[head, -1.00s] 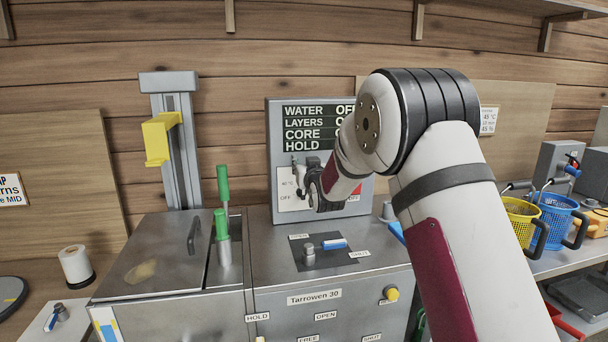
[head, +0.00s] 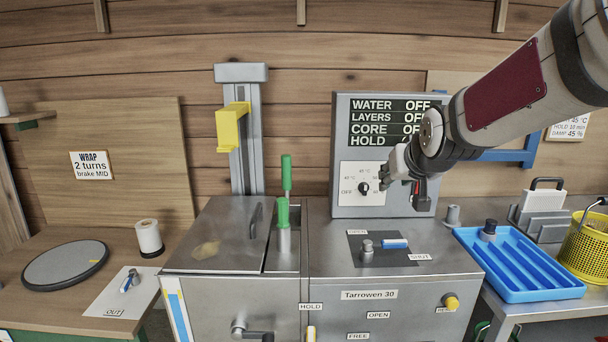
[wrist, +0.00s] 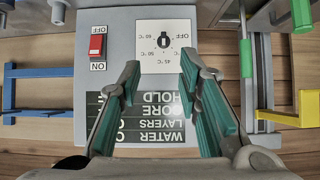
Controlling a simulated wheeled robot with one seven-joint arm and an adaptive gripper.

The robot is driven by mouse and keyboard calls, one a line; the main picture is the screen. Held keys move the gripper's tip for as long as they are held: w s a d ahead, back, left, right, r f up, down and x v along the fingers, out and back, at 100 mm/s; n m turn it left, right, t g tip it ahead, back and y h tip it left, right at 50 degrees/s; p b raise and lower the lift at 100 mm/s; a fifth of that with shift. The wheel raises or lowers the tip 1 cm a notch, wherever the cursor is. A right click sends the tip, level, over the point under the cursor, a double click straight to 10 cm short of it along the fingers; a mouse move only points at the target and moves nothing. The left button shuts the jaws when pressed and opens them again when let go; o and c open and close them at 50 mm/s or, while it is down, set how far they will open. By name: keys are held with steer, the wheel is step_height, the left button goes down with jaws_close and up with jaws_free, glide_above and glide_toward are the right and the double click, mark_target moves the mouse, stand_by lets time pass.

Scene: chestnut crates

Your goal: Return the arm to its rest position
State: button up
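My gripper (head: 396,176) is in front of the grey control panel (head: 343,205), to the right of its dial (head: 363,188) in the head view. In the wrist view my gripper (wrist: 160,78) has its two teal-padded fingers spread apart with nothing between them. The panel's dial knob (wrist: 164,43) and red switch (wrist: 97,45) show beyond the fingers, clear of them. The panel display (head: 385,123) reads WATER OFF; the other values are partly covered by my arm in the head view. My arm is raised and bent across the upper right.
A steel machine (head: 395,280) with green handles (head: 282,213) stands below the panel. A yellow bracket (head: 230,128) on a column is left of the panel. A blue tray (head: 515,290) and a yellow basket (head: 592,248) are at right. A round turntable (head: 65,264) lies at left.

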steer(key=s+f+g, duration=0.3)
steer(key=s, duration=1.1)
steer(key=s+f+g, duration=0.2)
steer(key=s+g, duration=0.1)
steer(key=s, duration=1.1)
steer(key=s+f+g, duration=0.3)
steer(key=s, duration=1.1)
step_height(320, 180, up, 13)
steer(key=t+p, duration=0.2)
steer(key=p, duration=1)
steer(key=shift+r, duration=0.15)
steer(key=shift+a, duration=0.1)
